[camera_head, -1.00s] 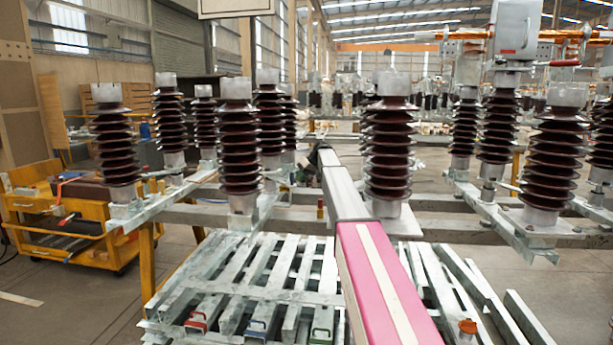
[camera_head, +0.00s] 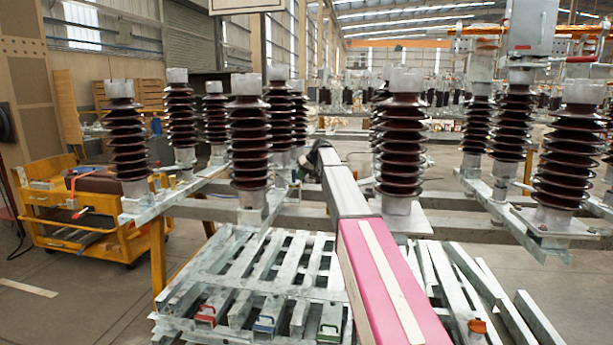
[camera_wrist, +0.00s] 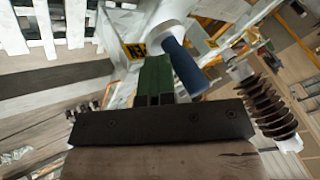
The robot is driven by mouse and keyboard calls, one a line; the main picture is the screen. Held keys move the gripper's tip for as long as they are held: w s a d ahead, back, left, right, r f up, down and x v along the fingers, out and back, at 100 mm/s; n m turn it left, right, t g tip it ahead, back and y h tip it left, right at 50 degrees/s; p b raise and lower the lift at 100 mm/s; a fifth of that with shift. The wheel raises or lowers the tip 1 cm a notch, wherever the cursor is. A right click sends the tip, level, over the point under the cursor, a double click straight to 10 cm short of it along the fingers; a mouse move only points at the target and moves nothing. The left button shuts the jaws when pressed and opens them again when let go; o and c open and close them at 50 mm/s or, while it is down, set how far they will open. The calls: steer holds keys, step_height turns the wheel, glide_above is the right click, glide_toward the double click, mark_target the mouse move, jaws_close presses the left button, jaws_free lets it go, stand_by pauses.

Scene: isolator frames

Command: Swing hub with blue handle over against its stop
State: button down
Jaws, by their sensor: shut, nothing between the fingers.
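In the wrist view a blue handle (camera_wrist: 185,67) sticks out from a pale round hub (camera_wrist: 170,36). My gripper (camera_wrist: 155,65) shows its green fingers shut together, with nothing between them. The blue handle lies just right of the fingers and slants down to the right. I cannot tell whether the fingers touch it. The hub's stop cannot be made out. In the head view my arm reaches forward and hides most of my gripper and the hub.
Ribbed brown insulators (camera_head: 249,145) stand on steel beams on both sides of my arm.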

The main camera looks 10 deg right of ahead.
steer(key=s+a+m+t+h, duration=0.1)
steer(key=a+m+t, duration=0.1)
steer(key=a, duration=0.8)
steer(key=shift+s+a+m, duration=0.25)
steer(key=shift+s+m, duration=0.05)
steer(key=shift+m, duration=0.6)
